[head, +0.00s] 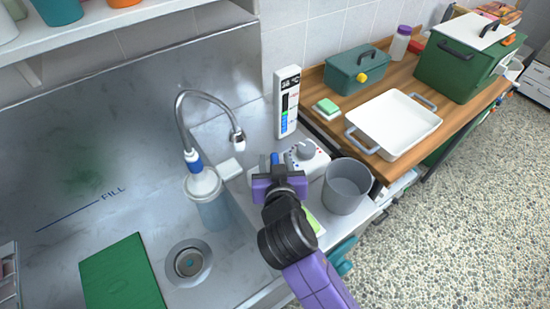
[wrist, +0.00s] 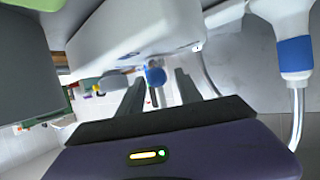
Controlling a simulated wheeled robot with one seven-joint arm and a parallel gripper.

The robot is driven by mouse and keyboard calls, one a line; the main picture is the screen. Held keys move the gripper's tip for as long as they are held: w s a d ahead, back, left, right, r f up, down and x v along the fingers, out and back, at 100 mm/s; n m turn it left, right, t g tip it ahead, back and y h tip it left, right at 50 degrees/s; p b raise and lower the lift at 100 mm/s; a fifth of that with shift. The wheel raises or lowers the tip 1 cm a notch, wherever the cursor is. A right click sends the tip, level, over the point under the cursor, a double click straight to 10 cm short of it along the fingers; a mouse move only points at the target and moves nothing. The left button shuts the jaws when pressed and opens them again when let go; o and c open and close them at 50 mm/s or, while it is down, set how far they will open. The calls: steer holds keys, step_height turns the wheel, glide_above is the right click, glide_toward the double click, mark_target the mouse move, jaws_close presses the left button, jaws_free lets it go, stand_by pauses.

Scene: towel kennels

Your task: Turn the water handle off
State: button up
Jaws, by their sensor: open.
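A small blue-ended part that looks like the water handle (head: 275,158) shows just beyond my gripper, by the white control box with a round dial (head: 305,150). In the wrist view the blue handle end (wrist: 155,75) lies between my two fingers, under a white housing (wrist: 140,30). My gripper (head: 270,170) is open, with a finger on either side of the blue end. I cannot tell whether a finger touches it. The curved metal faucet (head: 205,95) rises from a white base with a blue band. My gripper hides part of the control box.
A grey bucket (head: 347,188) stands close to the right of my gripper. A temperature display (head: 288,102) stands behind. The metal sink (head: 120,195) is on the left with a green board (head: 122,275). A white tray (head: 392,124) sits on the wooden counter at right.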

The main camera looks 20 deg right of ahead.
steer(key=shift+w+d+f, duration=0.1)
steer(key=shift+w, duration=0.1)
jaws_close()
